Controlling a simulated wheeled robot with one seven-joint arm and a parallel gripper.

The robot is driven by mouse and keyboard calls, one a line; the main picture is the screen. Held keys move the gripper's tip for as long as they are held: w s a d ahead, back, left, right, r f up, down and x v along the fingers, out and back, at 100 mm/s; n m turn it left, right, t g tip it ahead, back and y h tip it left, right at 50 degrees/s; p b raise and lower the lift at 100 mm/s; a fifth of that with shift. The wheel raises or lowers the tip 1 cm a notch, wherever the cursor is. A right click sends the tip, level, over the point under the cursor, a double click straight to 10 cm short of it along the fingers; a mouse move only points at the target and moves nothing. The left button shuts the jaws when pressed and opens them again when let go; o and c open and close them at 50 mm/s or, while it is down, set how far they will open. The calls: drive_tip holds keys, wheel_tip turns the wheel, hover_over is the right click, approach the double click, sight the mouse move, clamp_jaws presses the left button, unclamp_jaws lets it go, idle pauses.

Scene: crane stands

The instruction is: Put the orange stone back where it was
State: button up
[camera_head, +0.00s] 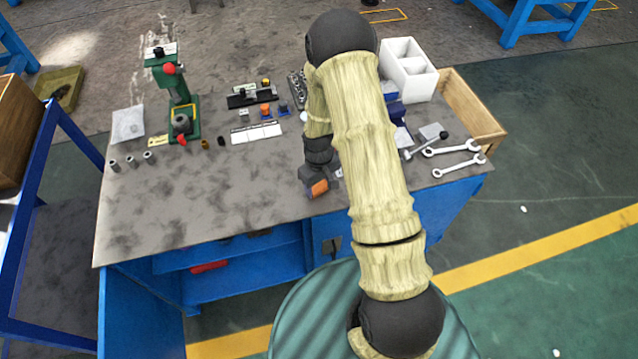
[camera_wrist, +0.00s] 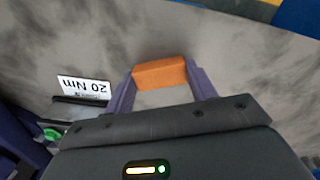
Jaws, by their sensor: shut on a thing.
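The orange stone (camera_wrist: 160,73) is a block held between the two purple fingers of my gripper (camera_wrist: 162,82) in the wrist view. A grey, stained surface shows beyond it; I cannot tell the gap between them. In the head view my gripper (camera_head: 325,180) is over the front right part of the grey workbench top (camera_head: 210,210). A white label reading 20 Nm (camera_wrist: 85,85) appears upside down left of the gripper in the wrist view.
A green press (camera_head: 180,100) stands at the bench's back left. Small parts and a white card (camera_head: 256,134) lie at the back middle. Wrenches (camera_head: 458,165), a white box (camera_head: 408,72) and a wooden crate (camera_head: 474,108) are at the right. The front left bench top is clear.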

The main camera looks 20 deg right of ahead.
sight(319, 187)
drive_tip(key=o, duration=1)
drive_tip(key=shift+d+r, duration=0.1)
drive_tip(key=shift+r, duration=0.35)
wheel_tip(319, 187, up, 11)
drive_tip(key=shift+r, duration=0.2)
drive_tip(key=s+r+m+t, duration=0.1)
drive_tip(key=s+r, duration=0.3)
drive_tip(key=s+r+m, duration=0.2)
drive_tip(key=s+r, duration=0.2)
drive_tip(key=s, duration=0.1)
drive_tip(key=s+r+m+t, duration=0.1)
drive_tip(key=s+r, duration=0.3)
drive_tip(key=s, duration=0.1)
drive_tip(key=shift+s+r+m+t, duration=0.1)
drive_tip(key=shift+s+m+t, duration=0.05)
drive_tip(key=shift+m+t, duration=0.15)
